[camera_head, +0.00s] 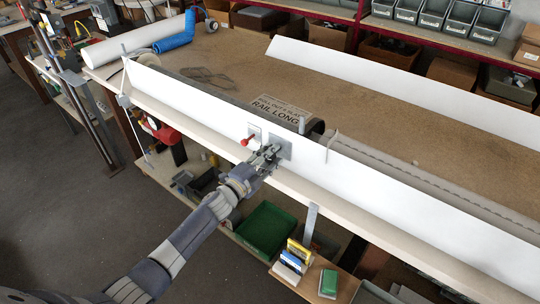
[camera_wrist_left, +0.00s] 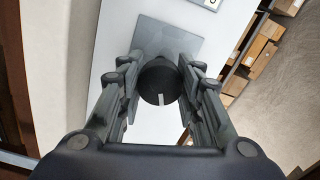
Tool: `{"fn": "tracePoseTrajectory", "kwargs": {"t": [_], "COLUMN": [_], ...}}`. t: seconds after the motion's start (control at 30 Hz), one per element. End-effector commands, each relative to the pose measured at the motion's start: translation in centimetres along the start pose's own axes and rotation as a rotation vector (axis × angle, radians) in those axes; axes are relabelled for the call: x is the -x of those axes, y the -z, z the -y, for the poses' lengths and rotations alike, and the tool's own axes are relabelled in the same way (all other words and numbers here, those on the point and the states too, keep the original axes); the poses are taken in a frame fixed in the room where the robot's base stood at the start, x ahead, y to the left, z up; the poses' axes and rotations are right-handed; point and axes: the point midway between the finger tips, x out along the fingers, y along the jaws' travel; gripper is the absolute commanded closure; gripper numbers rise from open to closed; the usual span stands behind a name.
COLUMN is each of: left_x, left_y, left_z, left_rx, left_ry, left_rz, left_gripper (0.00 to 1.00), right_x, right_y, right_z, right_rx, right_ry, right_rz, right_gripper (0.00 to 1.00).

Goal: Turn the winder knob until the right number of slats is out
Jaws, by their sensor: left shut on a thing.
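The winder knob (camera_wrist_left: 160,82) is dark and round with a pale mark, pointing toward the bottom of the left wrist view. It sits on a grey square plate (camera_head: 281,147) on the white front board (camera_head: 205,112). My left gripper (camera_head: 271,153) has its fingers on either side of the knob and is shut on it; in the head view the fingers hide the knob. Behind the board is a dark curved housing (camera_head: 317,127). A grey ribbed strip of slats (camera_head: 405,172) extends right from near it, partly hidden by the board; I cannot tell the number out. My right gripper is not in view.
The brown bench top (camera_head: 230,65) is mostly clear. A green crate (camera_head: 266,230) and small boxes sit below the front edge.

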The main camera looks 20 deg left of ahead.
Motion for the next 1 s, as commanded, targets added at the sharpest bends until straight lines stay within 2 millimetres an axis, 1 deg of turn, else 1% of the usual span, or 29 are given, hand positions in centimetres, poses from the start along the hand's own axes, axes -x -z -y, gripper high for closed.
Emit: {"fn": "tracePoseTrajectory", "kwargs": {"t": [0.5,1.0], "left_x": [0.0,0.0], "left_y": [0.0,-0.1], "left_z": [0.1,0.1], "left_rx": [0.49,0.941], "left_ry": [-0.001,-0.002], "left_rz": [0.001,0.002], "left_gripper": [0.92,0.92], "right_x": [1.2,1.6], "right_y": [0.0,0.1], "right_z": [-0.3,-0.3], "right_rx": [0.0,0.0], "right_ry": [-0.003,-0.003], "right_rz": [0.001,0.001], "right_gripper": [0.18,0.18]}}
